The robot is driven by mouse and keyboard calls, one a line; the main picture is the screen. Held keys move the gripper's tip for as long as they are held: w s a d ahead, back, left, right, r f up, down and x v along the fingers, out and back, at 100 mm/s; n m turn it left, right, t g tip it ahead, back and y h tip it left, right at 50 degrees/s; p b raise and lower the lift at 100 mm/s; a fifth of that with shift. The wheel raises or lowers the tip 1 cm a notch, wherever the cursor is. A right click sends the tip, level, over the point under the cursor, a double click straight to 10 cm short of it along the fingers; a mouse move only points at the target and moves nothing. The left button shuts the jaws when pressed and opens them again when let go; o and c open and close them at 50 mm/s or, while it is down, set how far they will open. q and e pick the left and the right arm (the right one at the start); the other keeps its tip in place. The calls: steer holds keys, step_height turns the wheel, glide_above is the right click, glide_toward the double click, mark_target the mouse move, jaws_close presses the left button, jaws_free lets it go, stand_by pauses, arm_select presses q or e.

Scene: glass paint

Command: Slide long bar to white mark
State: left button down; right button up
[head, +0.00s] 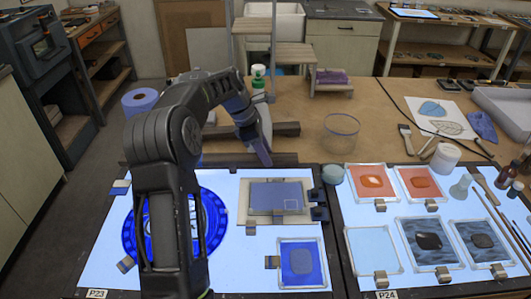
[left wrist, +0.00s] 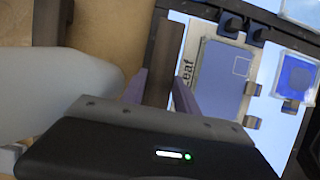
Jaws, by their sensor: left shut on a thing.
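A long dark brown bar (head: 284,159) lies along the back edge of the left light panel (head: 225,178). It also shows in the left wrist view (left wrist: 167,60), running between my fingers. My left gripper (head: 262,157) reaches down over the bar and is shut on it; its fingers (left wrist: 160,90) sit on either side of the bar. A thin white square outline (head: 291,205) is on the blue-grey plate (head: 265,194), to the right of the gripper and nearer me. The outline also shows in the left wrist view (left wrist: 241,67). My right gripper is not in view.
Another dark bar (head: 285,129) lies behind on the wooden table. A blue round glass pattern (head: 213,215) lies on the left panel, partly behind my left arm. A blue framed tile (head: 301,263) lies at its front right. A glass bowl (head: 341,132) stands behind the panels.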

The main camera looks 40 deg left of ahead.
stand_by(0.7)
arm_select(q)
steer(key=shift+s+d+f+b, duration=0.1)
steer(key=shift+s+d+b, duration=0.1)
steer(key=shift+s+b, duration=0.1)
steer(key=shift+s+d+r+b, duration=0.2)
steer(key=shift+s+d+b, duration=0.25)
steer(key=shift+s+d, duration=0.65)
steer(key=shift+a, duration=0.2)
steer(key=shift+f, duration=0.1)
steer(key=c, duration=0.9)
jaws_free()
steer(key=shift+a, duration=0.1)
